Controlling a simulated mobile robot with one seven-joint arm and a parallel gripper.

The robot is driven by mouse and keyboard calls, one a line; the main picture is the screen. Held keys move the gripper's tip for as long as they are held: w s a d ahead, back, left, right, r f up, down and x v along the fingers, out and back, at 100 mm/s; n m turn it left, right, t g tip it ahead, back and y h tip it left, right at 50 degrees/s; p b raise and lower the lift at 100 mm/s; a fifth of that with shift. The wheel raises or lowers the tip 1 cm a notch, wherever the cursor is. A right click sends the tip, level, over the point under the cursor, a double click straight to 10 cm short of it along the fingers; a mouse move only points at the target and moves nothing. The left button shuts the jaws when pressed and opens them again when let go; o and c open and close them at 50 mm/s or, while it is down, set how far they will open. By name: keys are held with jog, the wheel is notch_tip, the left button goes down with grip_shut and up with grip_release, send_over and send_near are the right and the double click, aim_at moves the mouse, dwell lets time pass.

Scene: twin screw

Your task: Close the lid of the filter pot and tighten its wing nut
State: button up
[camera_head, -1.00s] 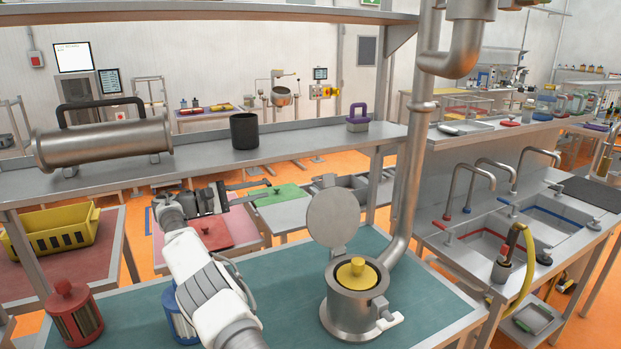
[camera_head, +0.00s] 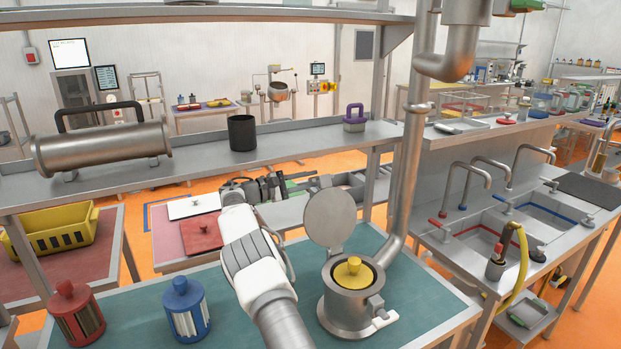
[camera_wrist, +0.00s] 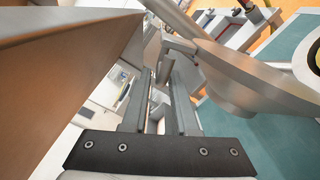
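The steel filter pot (camera_head: 345,313) stands on the green-topped bench, with a yellow-knobbed filter (camera_head: 354,272) inside it. Its round grey lid (camera_head: 330,217) is open, standing nearly upright at the pot's back left. A pale fitting (camera_head: 384,317), apparently the wing nut on its swing bolt, juts from the pot's front right, hanging outward. My gripper (camera_head: 304,176) is behind and left of the lid, apart from it, pointing right. In the wrist view its two fingers (camera_wrist: 163,75) are apart with nothing between them. The lid (camera_wrist: 230,75) fills the upper right there.
A red filter (camera_head: 75,314) and a blue filter (camera_head: 187,310) stand left on the bench. A steel shelf (camera_head: 200,166) carrying a cylinder (camera_head: 105,147) and a black cup (camera_head: 242,132) runs close behind my gripper. A thick steel pipe (camera_head: 404,190) rises right behind the pot.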

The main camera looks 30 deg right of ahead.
jog(key=shift+d, duration=0.15)
jog(key=shift+c, duration=0.2)
grip_shut()
jog(key=shift+r, duration=0.15)
dwell(1.1)
